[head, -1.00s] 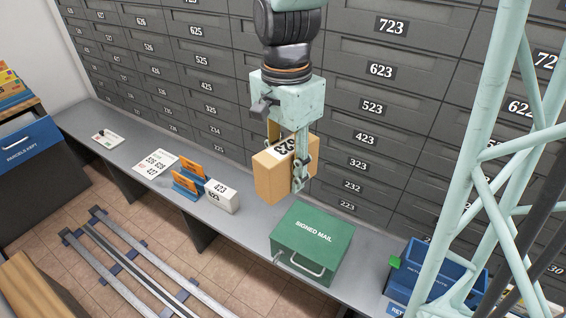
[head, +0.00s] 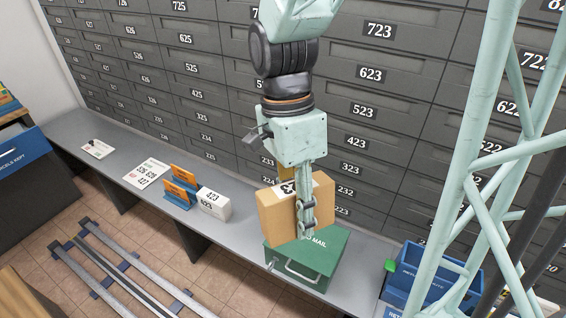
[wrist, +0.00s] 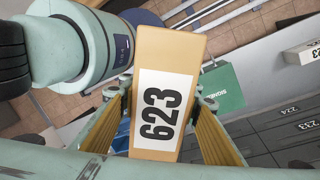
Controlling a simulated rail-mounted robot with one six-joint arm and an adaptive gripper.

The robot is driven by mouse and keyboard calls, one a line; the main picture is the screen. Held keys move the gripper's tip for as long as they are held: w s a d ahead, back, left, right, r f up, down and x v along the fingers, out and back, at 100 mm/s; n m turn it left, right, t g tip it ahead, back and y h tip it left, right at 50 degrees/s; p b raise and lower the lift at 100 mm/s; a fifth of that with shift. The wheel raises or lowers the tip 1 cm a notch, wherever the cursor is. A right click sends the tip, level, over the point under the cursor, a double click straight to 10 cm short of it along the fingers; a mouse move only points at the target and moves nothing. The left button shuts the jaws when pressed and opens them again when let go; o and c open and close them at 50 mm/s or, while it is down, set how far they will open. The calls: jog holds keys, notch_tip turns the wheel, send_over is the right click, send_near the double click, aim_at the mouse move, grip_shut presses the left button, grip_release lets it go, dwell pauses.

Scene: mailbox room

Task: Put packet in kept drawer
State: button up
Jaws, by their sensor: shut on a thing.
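My gripper (head: 306,214) is shut on a brown cardboard packet (head: 278,219), with a finger visible along its near right side. In the head view the packet is held upright in front of the green signed mail box and hides part of it. The wrist view shows the packet's white label reading 623 (wrist: 162,110), between the two fingers. The blue drawer labelled parcels kept (head: 20,160) is at the far left of the head view, below a wooden top.
The green signed mail box (head: 328,262) stands on the grey counter (head: 100,175). A blue bin (head: 425,268) is at right. Numbered drawers line the wall.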

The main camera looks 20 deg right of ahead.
jog(key=r+t, duration=0.1)
jog(key=r, duration=0.3)
jog(key=r+t, duration=0.1)
jog(key=r, duration=0.2)
jog(key=shift+w+a+r+t, duration=0.1)
jog(key=shift+a+r+t, duration=0.1)
jog(key=shift+r+t, duration=0.15)
jog(key=w+f+n, duration=0.6)
jog(key=w+f, duration=0.2)
jog(key=w, duration=0.4)
jog(key=w+f+n, duration=0.6)
jog(key=w+f, duration=0.2)
jog(key=w, duration=0.4)
jog(key=w+f+n, duration=0.6)
jog(key=w+f, duration=0.2)
jog(key=w, duration=0.4)
jog(key=shift+w, duration=0.25)
jog(key=shift+w, duration=0.1)
